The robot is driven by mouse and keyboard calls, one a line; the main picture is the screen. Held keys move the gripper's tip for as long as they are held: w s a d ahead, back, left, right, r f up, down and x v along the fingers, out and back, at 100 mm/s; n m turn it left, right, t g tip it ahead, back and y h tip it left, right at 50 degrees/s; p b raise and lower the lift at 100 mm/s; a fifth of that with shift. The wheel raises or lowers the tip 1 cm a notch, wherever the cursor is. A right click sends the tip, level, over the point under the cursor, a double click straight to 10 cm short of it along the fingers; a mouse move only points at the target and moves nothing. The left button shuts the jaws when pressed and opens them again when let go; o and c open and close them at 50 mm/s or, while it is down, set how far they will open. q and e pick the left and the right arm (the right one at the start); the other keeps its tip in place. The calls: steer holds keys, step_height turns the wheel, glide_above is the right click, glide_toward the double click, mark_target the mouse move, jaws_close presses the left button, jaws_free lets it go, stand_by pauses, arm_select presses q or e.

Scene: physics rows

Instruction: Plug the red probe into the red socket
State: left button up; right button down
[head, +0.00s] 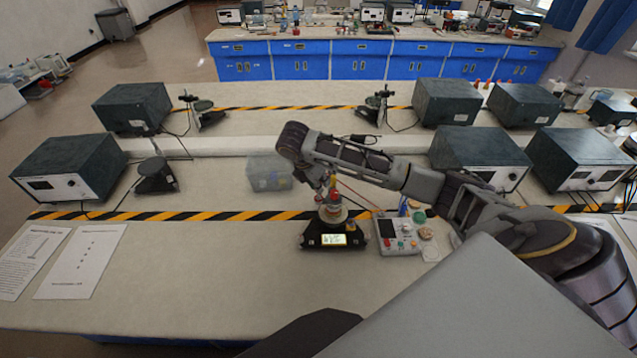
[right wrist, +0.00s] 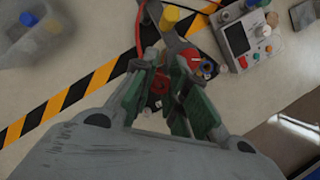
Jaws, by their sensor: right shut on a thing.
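My right gripper (head: 328,184) is above the small black meter (head: 333,239) with a lit display, on the near bench. In the right wrist view my right gripper (right wrist: 163,88) has its green-padded fingers close together, shut on the red probe. The probe is mostly hidden between the fingers; its red cable (right wrist: 136,55) loops up on the left. A red part (right wrist: 193,66), perhaps the red socket, shows just beyond the fingers, beside a dark blue part. Whether the probe touches the socket cannot be told. My left gripper is not in view.
A grey control box (head: 396,233) with knobs stands right of the meter. A clear plastic bin (head: 270,172) stands behind left. Black-yellow tape (head: 180,216) crosses the bench. Several dark instrument boxes stand around. Paper sheets (head: 80,262) lie at left; the bench front between is clear.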

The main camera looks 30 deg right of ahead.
steer(key=shift+f, duration=1.6)
stand_by(3.1)
steer(key=c, duration=1.3)
jaws_free()
steer(key=shift+c, duration=0.2)
steer(key=shift+o, duration=1.3)
steer(key=shift+r, duration=0.15)
steer(key=shift+r, duration=3.65)
